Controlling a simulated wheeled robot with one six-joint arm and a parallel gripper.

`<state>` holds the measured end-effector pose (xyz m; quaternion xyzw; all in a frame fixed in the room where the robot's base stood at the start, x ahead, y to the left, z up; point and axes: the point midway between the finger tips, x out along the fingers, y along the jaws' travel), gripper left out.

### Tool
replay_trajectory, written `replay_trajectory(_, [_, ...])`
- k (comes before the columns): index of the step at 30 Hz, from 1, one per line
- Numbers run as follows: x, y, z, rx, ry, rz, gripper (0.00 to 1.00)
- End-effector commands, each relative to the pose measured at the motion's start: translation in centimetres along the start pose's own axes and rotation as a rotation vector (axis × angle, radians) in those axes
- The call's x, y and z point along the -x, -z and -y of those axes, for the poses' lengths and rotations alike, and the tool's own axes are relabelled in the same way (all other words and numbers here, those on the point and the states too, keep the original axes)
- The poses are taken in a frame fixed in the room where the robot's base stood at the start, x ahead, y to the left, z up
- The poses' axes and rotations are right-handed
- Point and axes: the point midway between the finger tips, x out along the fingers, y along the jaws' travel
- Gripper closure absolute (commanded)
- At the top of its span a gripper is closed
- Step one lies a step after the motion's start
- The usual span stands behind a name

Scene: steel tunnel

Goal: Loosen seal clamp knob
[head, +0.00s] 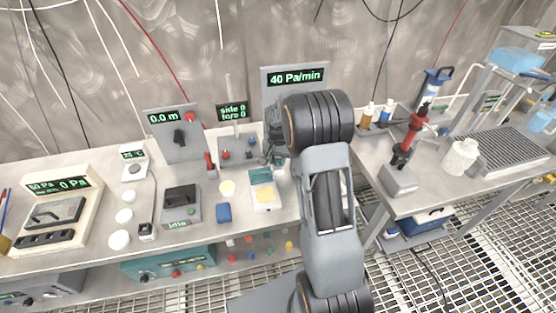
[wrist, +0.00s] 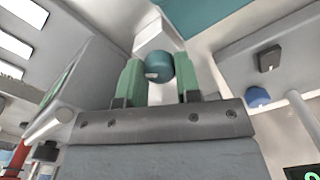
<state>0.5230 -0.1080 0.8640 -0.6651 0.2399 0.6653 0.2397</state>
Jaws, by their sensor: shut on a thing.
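In the head view my arm covers much of the area in front of the panel reading 40 Pa/min (head: 296,77). The knob cannot be made out there, and only part of my gripper shows beside the arm.
A panel reading 0.0 m (head: 163,117) and a box with red and blue knobs (head: 236,151) stand left of my arm. A white and green device (head: 265,197) lies near it. A red-handled tool (head: 405,145) stands on the right bench. Grated floor (head: 450,275) is open at front right.

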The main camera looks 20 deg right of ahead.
Motion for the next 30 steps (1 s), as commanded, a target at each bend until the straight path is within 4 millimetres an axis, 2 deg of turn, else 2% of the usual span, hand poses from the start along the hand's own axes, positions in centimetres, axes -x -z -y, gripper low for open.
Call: replay_trajectory(30, [0.04,-0.02,0.10,0.964,0.000,-0.001,0.92])
